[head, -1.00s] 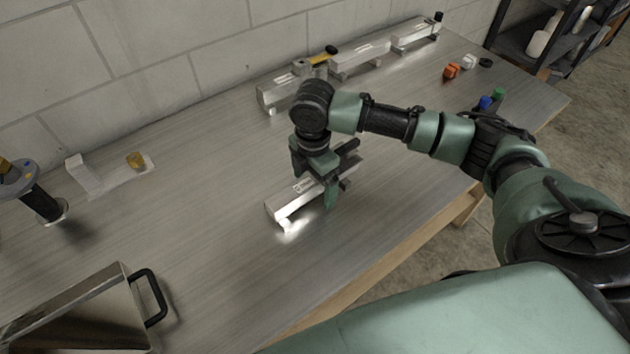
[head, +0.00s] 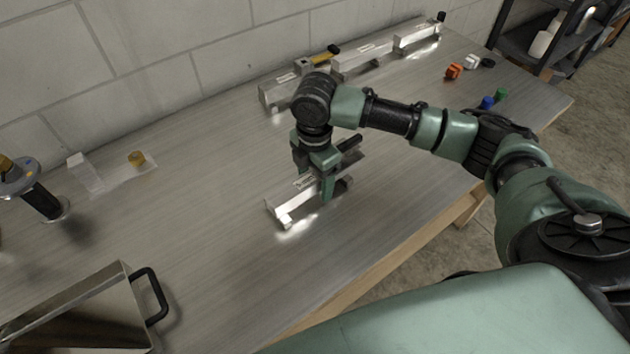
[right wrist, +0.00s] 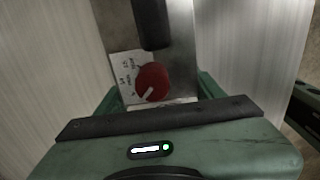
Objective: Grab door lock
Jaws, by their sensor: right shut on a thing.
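The door lock (head: 290,210) is a long silver metal bar with a black handle (head: 350,143) towards its far right end. It lies across the middle of the table. My right gripper (head: 316,188) comes down over the bar from above, its green fingers on either side, shut on it. In the right wrist view the lock (right wrist: 182,60) runs between the fingers, with a red round knob (right wrist: 152,82), a white printed label (right wrist: 122,72) and the black handle (right wrist: 151,22). The fingertips are partly hidden there. My left gripper does not show.
Several similar silver pieces (head: 366,56) stand along the wall at the back. Small orange (head: 453,71), blue (head: 486,102) and green (head: 501,95) items sit at the right. A metal box with a black handle (head: 152,297) is at the front left. The table between is clear.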

